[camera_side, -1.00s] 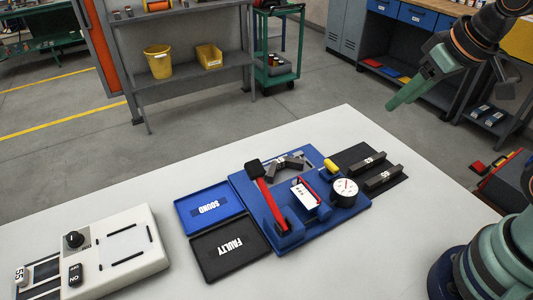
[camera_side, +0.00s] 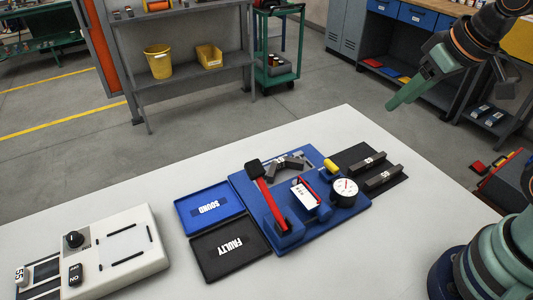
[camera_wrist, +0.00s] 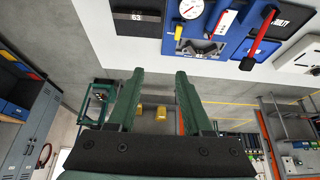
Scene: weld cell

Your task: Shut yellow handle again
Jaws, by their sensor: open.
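The yellow handle (camera_side: 331,166) is a short yellow grip at the back right of the blue fixture (camera_side: 354,209), just behind the round white gauge (camera_side: 345,188). A small yellow piece of it shows in the wrist view (camera_wrist: 178,33) below the gauge. Whether the handle's mechanism is open or shut is too small to tell. My gripper (camera_side: 391,106) is high up, well behind and to the right of the fixture in the side view, touching nothing. In the wrist view its two green fingers (camera_wrist: 160,73) stand apart with nothing between them.
A red lever with a black knob (camera_side: 255,168) stands up from the fixture. A blue SOUND tray (camera_side: 183,216) and black FAULTY tray (camera_side: 203,267) lie left of it. A black mat with two dark bars (camera_side: 373,162) is at right. A white box (camera_side: 150,257) sits far left.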

